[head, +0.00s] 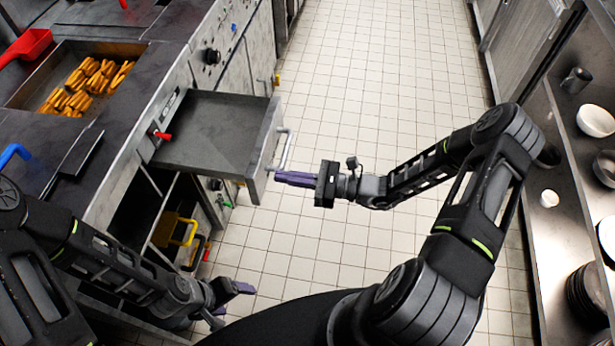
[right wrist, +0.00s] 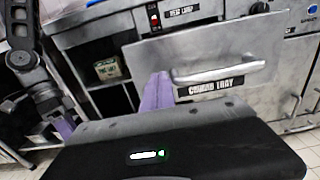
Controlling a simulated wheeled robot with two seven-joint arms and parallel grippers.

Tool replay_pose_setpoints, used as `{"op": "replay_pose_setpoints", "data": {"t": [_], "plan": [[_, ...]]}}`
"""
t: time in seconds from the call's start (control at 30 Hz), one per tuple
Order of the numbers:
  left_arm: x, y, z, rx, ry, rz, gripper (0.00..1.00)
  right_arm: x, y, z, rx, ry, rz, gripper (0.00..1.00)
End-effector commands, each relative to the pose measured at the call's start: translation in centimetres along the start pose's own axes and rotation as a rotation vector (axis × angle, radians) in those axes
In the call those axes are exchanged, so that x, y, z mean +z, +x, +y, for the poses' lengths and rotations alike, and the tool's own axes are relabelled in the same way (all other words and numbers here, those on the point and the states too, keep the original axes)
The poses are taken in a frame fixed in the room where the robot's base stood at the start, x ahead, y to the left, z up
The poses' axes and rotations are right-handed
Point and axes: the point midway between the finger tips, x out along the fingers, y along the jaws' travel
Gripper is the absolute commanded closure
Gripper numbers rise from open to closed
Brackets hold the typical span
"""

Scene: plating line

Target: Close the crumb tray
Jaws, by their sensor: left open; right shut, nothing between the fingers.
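The crumb tray (head: 215,132) is a grey metal drawer pulled out from the counter on the left in the head view. Its front, labelled "CRUMB TRAY" (right wrist: 217,87), and its bar handle (right wrist: 218,73) show in the right wrist view. My right gripper (head: 278,178) is shut and empty, with its purple fingers pointing at the drawer front just below the handle. The fingers also show in the right wrist view (right wrist: 158,92), in front of the drawer face left of the handle; I cannot tell whether they touch it. My left gripper (head: 235,302) is open and empty, low near the floor.
A fryer basin with golden fries (head: 88,85) and a red scoop (head: 28,46) are on the counter. A yellow-handled object (head: 178,230) sits in the open shelf below. Plates and bowls (head: 594,121) stand on the right shelf. The tiled floor between is clear.

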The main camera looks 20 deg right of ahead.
Motion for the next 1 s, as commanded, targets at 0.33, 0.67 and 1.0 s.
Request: {"op": "replay_pose_setpoints", "data": {"t": [0.33, 0.67, 1.0], "plan": [[0.0, -0.5, 0.2, 0.0, 0.0, -0.001, 0.23, 0.0, 2.9, 0.0, 0.0, -0.001, 0.001, 1.0], [0.0, -0.4, 0.2, 0.0, 0.0, 0.0, 0.23, 0.0, 2.9, 0.0, 0.0, -0.001, 0.001, 1.0], [0.0, -0.1, 0.0, 0.0, 0.0, 0.0, 0.23, -0.1, 5.0, 0.1, 0.003, -0.001, -0.001, 1.0]]}}
